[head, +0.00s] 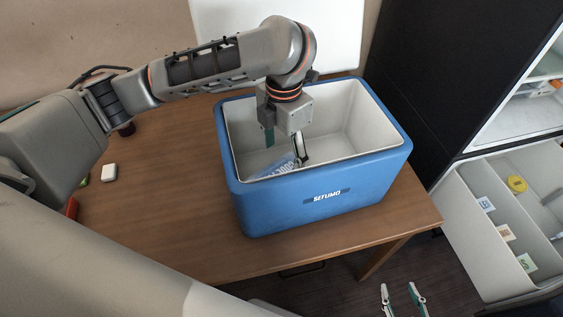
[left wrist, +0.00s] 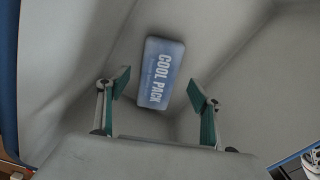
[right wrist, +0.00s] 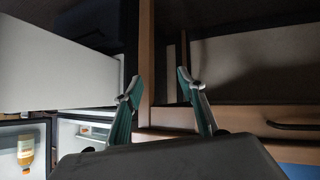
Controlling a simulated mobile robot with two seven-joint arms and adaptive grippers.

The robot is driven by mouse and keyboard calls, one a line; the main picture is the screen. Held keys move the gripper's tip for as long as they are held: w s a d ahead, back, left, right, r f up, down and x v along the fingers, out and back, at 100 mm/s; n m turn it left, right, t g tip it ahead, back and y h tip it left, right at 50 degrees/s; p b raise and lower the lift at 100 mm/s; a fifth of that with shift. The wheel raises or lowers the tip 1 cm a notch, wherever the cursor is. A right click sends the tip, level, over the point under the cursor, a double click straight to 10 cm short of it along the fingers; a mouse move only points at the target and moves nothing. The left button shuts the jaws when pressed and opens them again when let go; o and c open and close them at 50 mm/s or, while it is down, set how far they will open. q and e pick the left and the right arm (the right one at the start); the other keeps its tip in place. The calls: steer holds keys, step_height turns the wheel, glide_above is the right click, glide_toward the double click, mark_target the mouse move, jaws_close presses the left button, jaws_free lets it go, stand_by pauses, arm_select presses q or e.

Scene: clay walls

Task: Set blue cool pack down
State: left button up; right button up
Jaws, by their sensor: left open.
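The blue cool pack (left wrist: 160,72), with white lettering, lies inside the blue cool box (head: 280,215), low near its left end in the head view (head: 274,168). It is partly hidden there by the box wall and my gripper. My left gripper (head: 286,147) points down into the box. In the left wrist view its two fingers (left wrist: 160,95) are spread apart, with the pack beyond their tips and not gripped. I cannot tell whether the pack lies fully flat. My right gripper (head: 398,291) is open and empty, low beside the table; it also shows in the right wrist view (right wrist: 158,84).
The box stands on a wooden table (head: 165,205). A small white block (head: 109,172) lies at the table's left. An open fridge drawer (head: 480,232) with several small items is at the right. The rest of the box interior is clear.

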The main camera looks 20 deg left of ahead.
mark_target(283, 168)
arm_select(q)
step_height(283, 168, up, 6)
steer(key=p, duration=0.1)
stand_by(0.5)
